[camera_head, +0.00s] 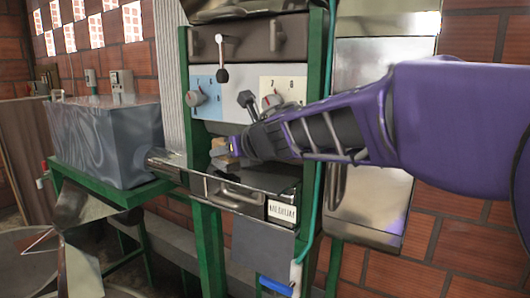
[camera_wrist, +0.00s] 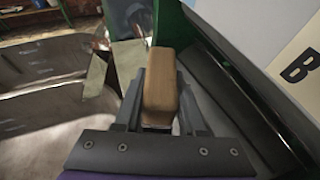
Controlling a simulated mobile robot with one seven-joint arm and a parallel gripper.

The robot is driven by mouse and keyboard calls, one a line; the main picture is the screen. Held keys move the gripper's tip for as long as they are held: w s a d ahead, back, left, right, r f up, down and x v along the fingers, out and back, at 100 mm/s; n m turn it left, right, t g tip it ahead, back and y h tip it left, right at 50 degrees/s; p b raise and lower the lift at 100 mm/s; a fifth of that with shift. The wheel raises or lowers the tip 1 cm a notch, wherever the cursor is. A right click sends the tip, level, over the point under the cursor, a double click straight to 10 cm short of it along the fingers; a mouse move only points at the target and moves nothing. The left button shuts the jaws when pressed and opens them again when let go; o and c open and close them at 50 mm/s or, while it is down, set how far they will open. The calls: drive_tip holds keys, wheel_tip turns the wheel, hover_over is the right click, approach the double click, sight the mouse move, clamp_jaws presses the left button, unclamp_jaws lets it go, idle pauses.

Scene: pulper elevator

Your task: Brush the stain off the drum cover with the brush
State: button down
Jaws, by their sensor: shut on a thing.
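My gripper (camera_head: 236,146) reaches in from the right, in front of the green-framed machine. It is shut on the brush, whose wooden block (camera_wrist: 160,82) stands between the two fingers in the wrist view. In the head view the brush (camera_head: 221,150) shows as a small tan piece at the fingertips, above the dark ledge. Its bristles are hidden. I cannot tell if it touches anything. I cannot surely make out which surface is the drum cover, and no stain is clearly visible.
The machine's green frame (camera_head: 204,215) surrounds panels with knobs and levers (camera_head: 222,72). A grey metal box (camera_head: 105,140) stands on a green stand at left. A teal hose (camera_head: 312,215) hangs at right. A panel marked B (camera_wrist: 300,65) is close in the wrist view.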

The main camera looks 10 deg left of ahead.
drive_tip(key=shift+s+a+r, duration=0.3)
drive_tip(key=shift+s+r, duration=0.45)
drive_tip(key=shift+s, duration=0.05)
drive_tip(key=s+a, duration=0.2)
drive_tip(key=s, duration=0.4)
drive_tip(key=s+a, duration=0.3)
drive_tip(key=s, duration=0.4)
drive_tip(key=shift+s+a, duration=0.25)
drive_tip(key=shift+r, duration=0.1)
drive_tip(key=w+d, duration=0.4)
drive_tip(key=w, duration=0.6)
drive_tip(key=shift+w, duration=0.1)
